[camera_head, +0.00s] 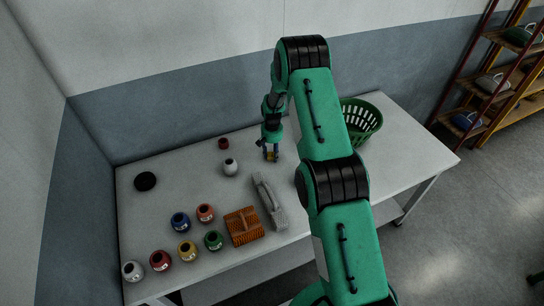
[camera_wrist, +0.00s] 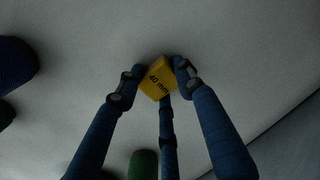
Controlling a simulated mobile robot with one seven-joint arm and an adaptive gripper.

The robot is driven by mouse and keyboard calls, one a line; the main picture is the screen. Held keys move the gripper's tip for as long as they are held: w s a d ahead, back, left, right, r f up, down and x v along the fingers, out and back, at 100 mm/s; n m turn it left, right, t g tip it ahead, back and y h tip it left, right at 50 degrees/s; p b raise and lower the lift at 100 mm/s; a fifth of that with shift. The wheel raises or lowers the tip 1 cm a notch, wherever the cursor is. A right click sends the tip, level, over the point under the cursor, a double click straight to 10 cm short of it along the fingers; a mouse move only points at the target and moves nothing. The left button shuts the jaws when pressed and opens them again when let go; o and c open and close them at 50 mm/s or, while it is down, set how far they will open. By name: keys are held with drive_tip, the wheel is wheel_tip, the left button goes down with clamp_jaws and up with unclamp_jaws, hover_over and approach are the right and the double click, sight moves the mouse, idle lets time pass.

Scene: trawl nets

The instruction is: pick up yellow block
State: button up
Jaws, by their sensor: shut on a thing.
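The yellow block (camera_wrist: 157,79) is between the fingertips of my gripper (camera_wrist: 158,78) in the wrist view. It has dark lettering on its face that reads "40 mm". My gripper has blue fingers and is shut on the block. In the head view my gripper (camera_head: 268,152) is over the back part of the white table (camera_head: 330,200), pointing down. The block (camera_head: 270,156) shows there only as a small yellow patch at the fingertips. I cannot tell whether it touches the table.
A white pot (camera_head: 230,167) and a small dark red object (camera_head: 223,143) stand left of my gripper. A grey float-like tool (camera_head: 268,200), an orange slatted block (camera_head: 243,226) and several coloured pots (camera_head: 187,250) lie nearer. A green basket (camera_head: 362,118) stands right, partly behind my arm.

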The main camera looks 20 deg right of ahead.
sight(272, 155)
drive_tip(key=shift+r, duration=0.7)
drive_tip(key=shift+s+r, duration=0.2)
drive_tip(key=shift+r, duration=0.35)
drive_tip(key=shift+s+r, duration=0.2)
drive_tip(key=shift+r, duration=0.35)
drive_tip(key=s+a, duration=0.1)
drive_tip(key=s, duration=0.4)
drive_tip(key=s+a+r, duration=0.1)
drive_tip(key=s, duration=0.4)
drive_tip(key=s+a, duration=0.1)
drive_tip(key=s, duration=0.4)
drive_tip(key=shift+a+r, duration=0.1)
drive_tip(key=shift+r, duration=0.1)
